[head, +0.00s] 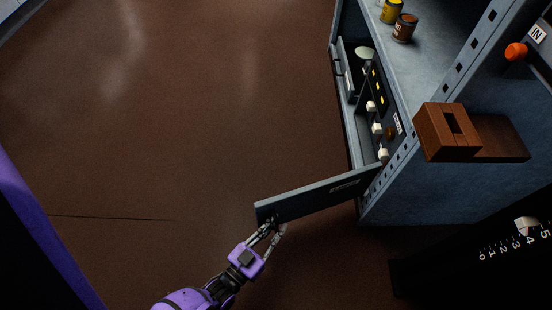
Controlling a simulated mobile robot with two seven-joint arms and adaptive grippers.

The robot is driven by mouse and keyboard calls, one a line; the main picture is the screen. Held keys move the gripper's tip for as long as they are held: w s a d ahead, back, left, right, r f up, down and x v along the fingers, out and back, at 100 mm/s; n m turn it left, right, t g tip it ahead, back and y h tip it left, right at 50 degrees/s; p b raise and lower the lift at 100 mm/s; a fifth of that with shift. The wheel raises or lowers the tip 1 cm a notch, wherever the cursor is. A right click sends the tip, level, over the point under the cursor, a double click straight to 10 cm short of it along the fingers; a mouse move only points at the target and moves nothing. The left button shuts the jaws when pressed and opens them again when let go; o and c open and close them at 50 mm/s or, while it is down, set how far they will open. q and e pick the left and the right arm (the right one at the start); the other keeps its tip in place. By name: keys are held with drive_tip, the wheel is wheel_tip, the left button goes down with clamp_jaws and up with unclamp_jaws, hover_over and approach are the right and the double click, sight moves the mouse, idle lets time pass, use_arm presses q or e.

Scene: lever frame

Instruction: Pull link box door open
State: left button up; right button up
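The link box door (315,194) is a dark grey panel at the lower middle of the head view. It stands swung out from the grey-blue frame, joined near the frame's lower corner. Behind it the box interior (378,105) shows white knobs and yellow marks. My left gripper (273,228), purple and grey, is at the door's free left end, close to its lower edge. Its fingers look spread a little apart; whether they touch the door I cannot tell. My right gripper is not in view.
A yellow can (391,11) and a brown can (404,28) stand on the shelf above. A wooden block (447,131) and an orange knob (516,52) are on the frame's right side. A black panel with a numbered scale (480,250) is at lower right. The brown floor (180,130) at left is clear.

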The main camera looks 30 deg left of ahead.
use_arm(q)
drive_tip(key=shift+o, duration=0.5)
drive_tip(key=shift+w+d, duration=0.1)
drive_tip(key=s+a, duration=0.2)
drive_tip(key=s, duration=1)
